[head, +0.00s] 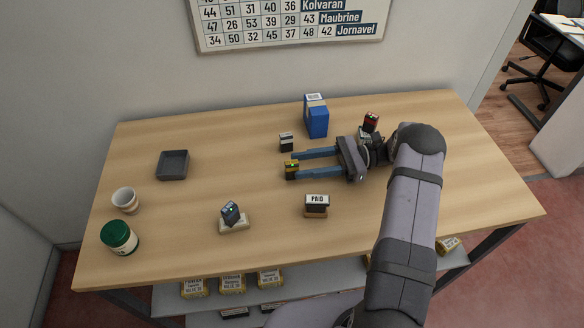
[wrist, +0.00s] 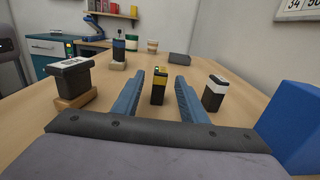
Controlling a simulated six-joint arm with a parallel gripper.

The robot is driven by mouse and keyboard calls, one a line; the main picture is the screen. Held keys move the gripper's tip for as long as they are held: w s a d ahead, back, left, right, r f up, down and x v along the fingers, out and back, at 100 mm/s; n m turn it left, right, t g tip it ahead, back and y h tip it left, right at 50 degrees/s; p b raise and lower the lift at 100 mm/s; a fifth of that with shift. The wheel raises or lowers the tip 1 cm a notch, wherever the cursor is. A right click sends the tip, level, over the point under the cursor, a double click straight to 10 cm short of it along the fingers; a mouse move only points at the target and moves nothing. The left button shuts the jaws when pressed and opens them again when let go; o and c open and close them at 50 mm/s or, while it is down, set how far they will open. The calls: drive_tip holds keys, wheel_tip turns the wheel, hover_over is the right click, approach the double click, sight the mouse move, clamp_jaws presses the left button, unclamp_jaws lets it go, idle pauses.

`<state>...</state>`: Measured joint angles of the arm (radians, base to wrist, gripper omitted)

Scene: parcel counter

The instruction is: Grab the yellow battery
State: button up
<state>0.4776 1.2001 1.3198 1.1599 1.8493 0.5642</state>
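The yellow battery (head: 291,172), with a yellow top and a dark lower body, stands upright on the table. In the wrist view the yellow battery (wrist: 159,88) shows between the two blue fingers near their tips, with a gap on each side. My gripper (head: 293,164) is open and reaches left, low over the table. In the head view the battery appears by the tip of the lower finger, which partly overlaps it. In the wrist view my gripper (wrist: 160,77) holds nothing.
A white-topped battery (head: 286,142) stands just beyond the upper finger, with a blue box (head: 316,118) behind. A PAID stamp (head: 316,203) and a dark battery (head: 230,212) on a stand are nearer. A grey tray (head: 173,164), cup (head: 125,200) and green-lidded jar (head: 119,237) stand left.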

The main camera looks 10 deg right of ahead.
drive_tip(key=shift+s+a+r+p, duration=0.15)
drive_tip(key=shift+a+p, duration=0.55)
drive_tip(key=shift+a, duration=0.85)
drive_tip(key=shift+w+a+r+p, duration=0.1)
drive_tip(key=shift+a+p, duration=0.55)
drive_tip(key=shift+a, duration=0.9)
drive_tip(key=shift+a+f, duration=0.15)
drive_tip(key=shift+a, duration=0.5)
clamp_jaws()
